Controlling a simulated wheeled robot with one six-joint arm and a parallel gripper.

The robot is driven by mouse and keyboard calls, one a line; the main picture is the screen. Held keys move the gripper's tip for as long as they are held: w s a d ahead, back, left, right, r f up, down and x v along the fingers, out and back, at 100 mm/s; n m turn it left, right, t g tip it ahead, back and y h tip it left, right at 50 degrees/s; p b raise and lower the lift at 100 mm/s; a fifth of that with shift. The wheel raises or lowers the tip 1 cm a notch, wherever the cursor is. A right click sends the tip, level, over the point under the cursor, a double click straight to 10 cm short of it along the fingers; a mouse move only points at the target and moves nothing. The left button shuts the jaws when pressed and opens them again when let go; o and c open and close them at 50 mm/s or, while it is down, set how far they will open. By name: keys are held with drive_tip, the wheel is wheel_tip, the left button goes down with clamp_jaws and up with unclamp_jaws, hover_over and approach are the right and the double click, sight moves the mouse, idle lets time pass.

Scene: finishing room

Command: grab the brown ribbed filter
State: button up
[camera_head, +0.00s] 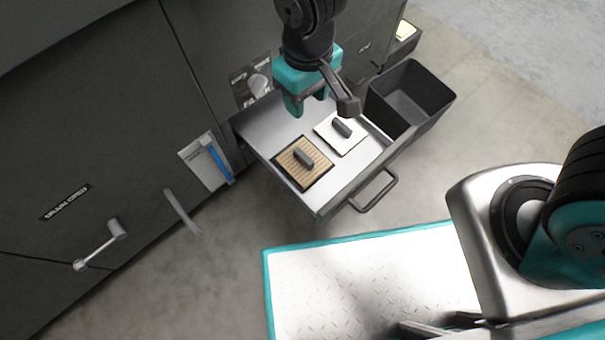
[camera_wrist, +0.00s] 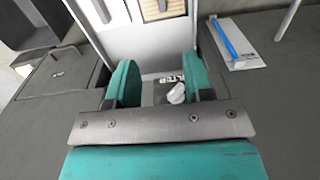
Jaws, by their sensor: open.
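The brown ribbed filter (camera_head: 290,166) is a flat tan square with a dark edge and a dark grey bar handle. It lies in the open drawer (camera_head: 335,190), towards its front left. In the wrist view only part of the filter (camera_wrist: 168,13) shows at the top edge. My gripper (camera_head: 306,104) has teal fingers and hangs over the back of the drawer, near the cabinet face. It is open and empty, apart from the filter. In the wrist view the fingers of my gripper (camera_wrist: 160,80) stand wide apart.
A white square filter (camera_head: 352,146) with a similar handle lies right of the brown one. A dark open bin (camera_head: 408,97) stands right of the drawer. A blue-handled tool (camera_head: 220,162) is on a panel at left. The drawer has a front handle (camera_head: 378,193).

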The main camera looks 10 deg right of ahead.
drive_tip(key=b, duration=0.8)
hover_over(304, 157)
drive_tip(key=f, duration=1.5)
drive_tip(key=shift+w, duration=0.35)
drive_tip(key=f+b, duration=0.5)
drive_tip(key=shift+s+f, duration=0.1)
drive_tip(key=shift+s, duration=0.2)
clamp_jaws()
